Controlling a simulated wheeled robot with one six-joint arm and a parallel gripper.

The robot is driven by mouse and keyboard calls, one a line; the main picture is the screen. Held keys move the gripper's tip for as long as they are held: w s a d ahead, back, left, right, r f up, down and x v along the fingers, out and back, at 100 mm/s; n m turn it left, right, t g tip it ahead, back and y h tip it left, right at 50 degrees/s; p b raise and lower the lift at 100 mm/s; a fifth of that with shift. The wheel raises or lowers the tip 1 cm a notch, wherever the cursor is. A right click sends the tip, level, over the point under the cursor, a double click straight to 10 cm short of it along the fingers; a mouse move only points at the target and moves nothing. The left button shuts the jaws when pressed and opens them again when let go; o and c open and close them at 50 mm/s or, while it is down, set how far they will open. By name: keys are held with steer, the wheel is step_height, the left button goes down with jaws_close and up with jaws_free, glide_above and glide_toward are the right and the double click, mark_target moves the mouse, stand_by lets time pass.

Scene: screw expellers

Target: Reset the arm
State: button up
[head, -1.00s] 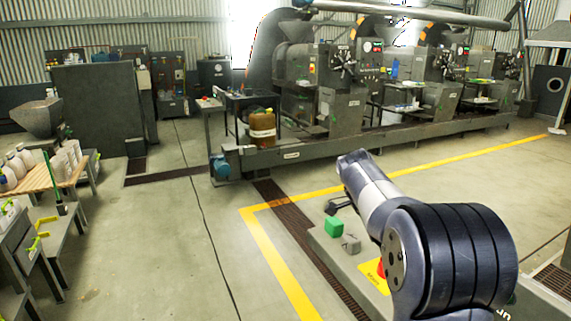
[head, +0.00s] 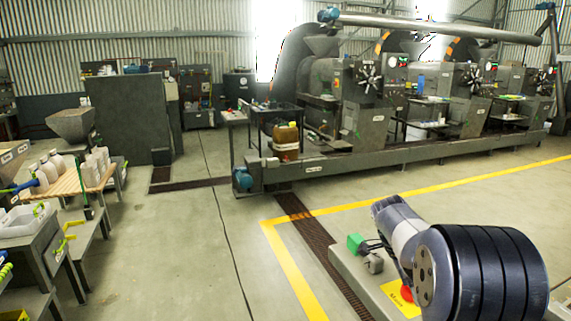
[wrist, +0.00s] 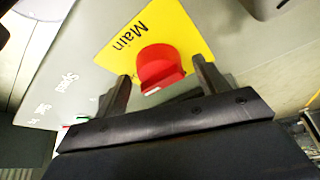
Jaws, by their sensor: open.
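My arm reaches down at the lower right of the head view, and its end is mostly hidden there behind its own links. In the wrist view my gripper (wrist: 162,68) is open, with its two dark fingers apart and nothing held. A red button (wrist: 160,66) on a yellow plate marked "Main" (wrist: 125,40) shows between the fingertips in that view. I cannot tell whether the fingers touch it. In the head view the red button (head: 407,293) and its yellow plate (head: 396,303) are partly covered by my arm.
The row of expeller machines (head: 365,125) stands behind. A wooden-topped table with bottles (head: 75,183) is at left. The floor (head: 175,255) between is clear.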

steer(key=v, duration=1.1)
steer(key=x, duration=1)
steer(key=shift+d+f, duration=0.2)
steer(key=shift+f, duration=0.1)
steer(key=shift+d+f, duration=0.1)
steer(key=shift+f, duration=0.25)
steer(key=shift+s+r+n+t, duration=0.15)
steer(key=shift+n+t, duration=0.25)
steer(key=shift+n, duration=0.6)
steer(key=n+t+p, duration=0.1)
steer(key=n, duration=0.2)
steer(key=shift+y, duration=0.3)
steer(key=n+t+p, duration=0.1)
steer(key=n+p, duration=0.1)
steer(key=n, duration=0.2)
steer(key=shift+s+d+y, duration=0.1)
steer(key=shift+y, duration=0.3)
steer(key=shift+d+n+t+y+p, duration=0.1)
steer(key=shift+n+t+y+p, duration=0.25)
steer(key=shift+n+p, duration=0.6)
steer(key=shift+n+t+y+p, duration=0.35)
steer(key=shift+n+p, duration=0.05)
steer(key=shift+n, duration=0.95)
steer(key=shift+s+d+n+t+y, duration=0.15)
steer(key=shift+n+y, duration=0.25)
steer(key=shift+n, duration=0.7)
steer(key=shift+w+a+n+t+y, duration=0.15)
steer(key=shift+n+y, duration=0.25)
steer(key=shift+n, duration=0.7)
steer(key=shift+s+r, duration=0.25)
